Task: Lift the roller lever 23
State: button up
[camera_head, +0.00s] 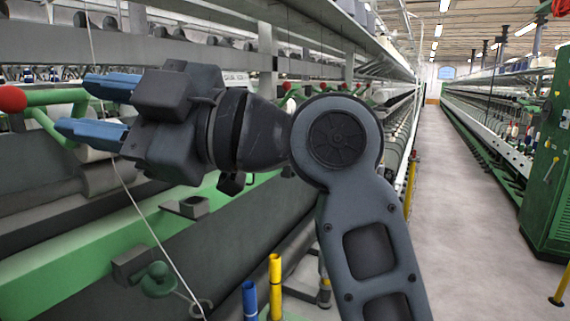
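My gripper (72,104) is at the left, its two blue fingers pointing left and spread apart with a visible gap. A green lever (50,97) with a round red knob (11,98) is at the left edge, just beyond the fingertips in the picture. Its green bars run behind the fingers, which hide part of them. I cannot tell whether the fingers touch the lever or are only in front of it. No number shows, so I cannot confirm it is roller lever 23. A pale roller (92,153) shows partly below the lower finger.
A long spinning frame with a green rail (60,255) fills the left. A blue post (250,300) and a yellow post (275,280) stand low in front. A white thread crosses the view near my gripper. The aisle floor (455,220) is clear; a green cabinet (550,160) stands right.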

jog(key=w+d+f+m+t+h, duration=0.1)
jog(key=w+d+f+m+t, duration=0.15)
jog(key=f+m, duration=0.2)
jog(key=w+d+f+m+t, duration=0.1)
jog(key=d+f+m+t, duration=0.2)
jog(key=f, duration=0.3)
jog(key=s+d+f+m+t+h, duration=0.2)
jog(key=d+f+m+t+h, duration=0.2)
jog(key=d+f+m, duration=0.45)
jog(key=s+d+f+m+t+h, duration=0.35)
jog(key=d+f+h, duration=0.2)
jog(key=f, duration=0.65)
jog(key=s+d+f+m+h, duration=0.6)
jog(key=s+d+f, duration=0.3)
jog(key=s+d, duration=0.45)
jog(key=s+d+r+h, duration=0.1)
jog(key=s+d, duration=0.1)
jog(key=s, duration=0.6)
jog(key=s+d+r+h, duration=0.2)
jog(key=s+d, duration=0.1)
jog(key=s, duration=0.5)
jog(key=shift+s+d+m, duration=0.15)
jog(key=shift+d+m, duration=0.05)
jog(key=shift+m, duration=0.25)
jog(key=shift+f, duration=0.1)
